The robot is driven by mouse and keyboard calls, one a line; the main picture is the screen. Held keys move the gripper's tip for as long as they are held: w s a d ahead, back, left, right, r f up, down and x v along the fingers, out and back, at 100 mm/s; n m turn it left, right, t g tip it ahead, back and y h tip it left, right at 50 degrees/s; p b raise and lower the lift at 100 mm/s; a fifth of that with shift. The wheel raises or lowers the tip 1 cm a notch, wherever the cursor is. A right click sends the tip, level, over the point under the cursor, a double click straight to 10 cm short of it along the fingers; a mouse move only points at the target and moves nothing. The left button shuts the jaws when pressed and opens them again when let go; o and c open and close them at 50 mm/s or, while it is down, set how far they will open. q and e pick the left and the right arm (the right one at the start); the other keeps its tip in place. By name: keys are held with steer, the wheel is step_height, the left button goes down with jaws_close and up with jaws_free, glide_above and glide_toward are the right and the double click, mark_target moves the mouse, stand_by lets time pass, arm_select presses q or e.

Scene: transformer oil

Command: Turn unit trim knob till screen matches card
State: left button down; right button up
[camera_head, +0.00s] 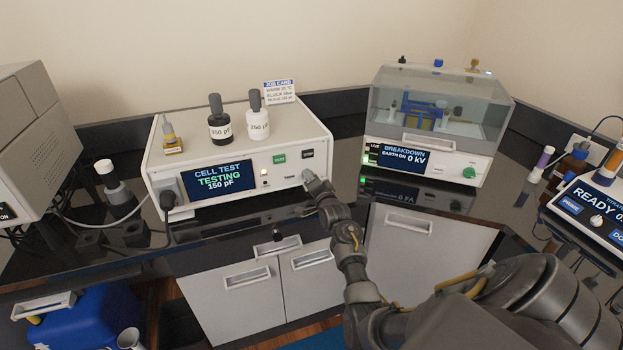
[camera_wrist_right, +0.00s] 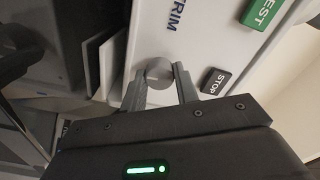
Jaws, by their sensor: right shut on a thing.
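The cell test unit (camera_head: 292,142) is a white box on the bench. Its screen (camera_head: 219,179) reads "CELL TEST", "TESTING" and "150 pF". The job card (camera_head: 279,91) stands on top at the back; its small lines are hard to read. The trim knob (camera_wrist_right: 159,73) is a grey round knob beside the word TRIM in the right wrist view. My right gripper (camera_wrist_right: 160,82) is shut on the knob, one finger on each side. In the head view my right gripper (camera_head: 310,178) is at the unit's lower right front and hides the knob. My left gripper is not in view.
A black-bodied (camera_head: 219,122) and a white-bodied reference piece (camera_head: 257,119) stand on the unit. The stop button (camera_wrist_right: 215,81) and green test button (camera_wrist_right: 263,12) are close to the gripper. A breakdown tester (camera_head: 436,130) stands right, with a console (camera_head: 597,207) at far right.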

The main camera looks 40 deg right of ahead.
steer(key=shift+m, duration=0.3)
steer(key=o, duration=1)
steer(key=b+v, duration=0.2)
steer(key=v, duration=0.8)
steer(key=shift+s+a, duration=0.15)
steer(key=shift+s, duration=0.2)
steer(key=shift+f, duration=0.1)
